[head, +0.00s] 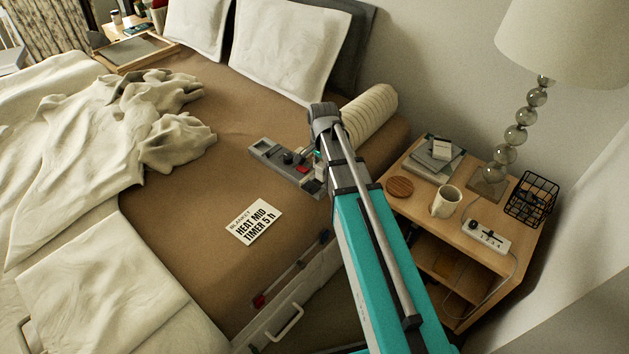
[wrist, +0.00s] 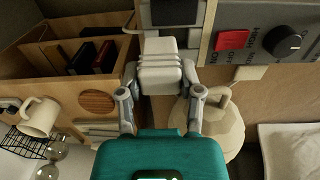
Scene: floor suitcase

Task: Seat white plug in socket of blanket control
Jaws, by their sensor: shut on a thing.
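My gripper (wrist: 162,82) is shut on the white plug (wrist: 160,62), a ribbed pale block between its two fingers. The blanket control (head: 283,158) is a grey box with a red switch and a dark dial, lying on the brown bed by its right edge. Its panel also fills the top right of the wrist view (wrist: 262,16). A grey block with a dark face (wrist: 174,12) is just beyond the plug's far end; I cannot tell whether they touch. In the head view my arm hides most of the gripper and the plug.
A card (head: 254,222) reading "HEAT MID, TIMER 5 h" lies on the bed. A ribbed bolster (head: 370,112) lies behind my gripper. The nightstand (head: 408,168) at right holds a mug (head: 446,201), coaster (head: 400,187), lamp (head: 515,135), wire basket (head: 532,198) and white switch box (head: 487,236).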

